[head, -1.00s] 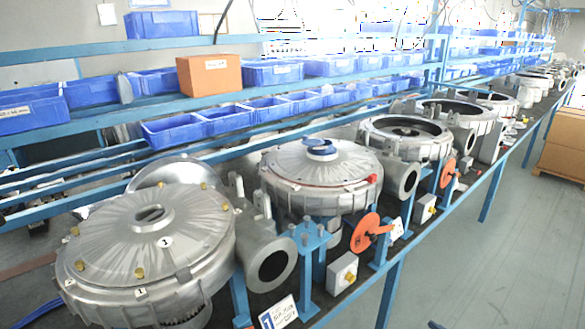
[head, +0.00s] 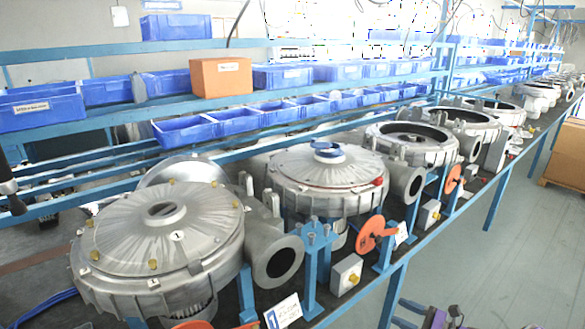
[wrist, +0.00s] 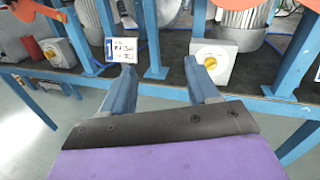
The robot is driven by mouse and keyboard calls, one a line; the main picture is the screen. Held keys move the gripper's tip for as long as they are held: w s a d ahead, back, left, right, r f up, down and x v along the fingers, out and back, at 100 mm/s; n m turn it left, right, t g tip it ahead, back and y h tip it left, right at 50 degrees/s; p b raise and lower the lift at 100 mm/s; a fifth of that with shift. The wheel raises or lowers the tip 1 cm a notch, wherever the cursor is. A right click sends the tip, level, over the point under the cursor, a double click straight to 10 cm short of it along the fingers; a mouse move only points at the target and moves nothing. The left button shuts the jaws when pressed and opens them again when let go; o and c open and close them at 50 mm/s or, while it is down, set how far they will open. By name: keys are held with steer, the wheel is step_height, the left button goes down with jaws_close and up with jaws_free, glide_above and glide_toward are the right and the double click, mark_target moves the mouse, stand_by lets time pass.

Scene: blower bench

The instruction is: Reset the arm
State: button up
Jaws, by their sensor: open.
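In the wrist view my gripper (wrist: 160,74) is open, with two blue-grey fingers apart and nothing between them. It points at the front of the blower bench, below the blowers. A grey switch box (wrist: 212,62) with a yellow knob is beyond the right finger. A white label card (wrist: 122,50) is beyond the left finger. No contact with either shows. In the head view only small purple and grey parts, seemingly of my arm, show at the bottom edge right of centre; the fingertips are not visible there.
Large grey blowers (head: 160,240) stand in a row on the blue-framed bench. Shelves above hold blue bins (head: 185,130) and an orange box (head: 220,77). The grey aisle floor (head: 470,270) is mostly clear at right.

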steer(key=s+a+r+n+g+y, duration=0.1)
steer(key=s+a+r+n+g, duration=0.2)
steer(key=a+r+n+g, duration=0.75)
steer(key=s+a+r+n+g+h, duration=0.1)
steer(key=s+a+r+n, duration=0.1)
steer(key=s+a+r, duration=0.45)
steer(key=s+a+r+n+g+h, duration=0.15)
steer(key=s+a, duration=0.25)
steer(key=a, duration=0.5)
steer(key=s+a+r+n+g+h, duration=0.15)
steer(key=s+n+h, duration=0.4)
steer(key=s, duration=0.95)
steer(key=s+d+n+t+h, duration=0.2)
steer(key=s+d+n+h, duration=0.2)
steer(key=s+d+h, duration=0.4)
steer(key=shift+s+d+f, duration=0.15)
steer(key=shift+s+d, duration=0.3)
steer(key=shift+s, duration=1.75)
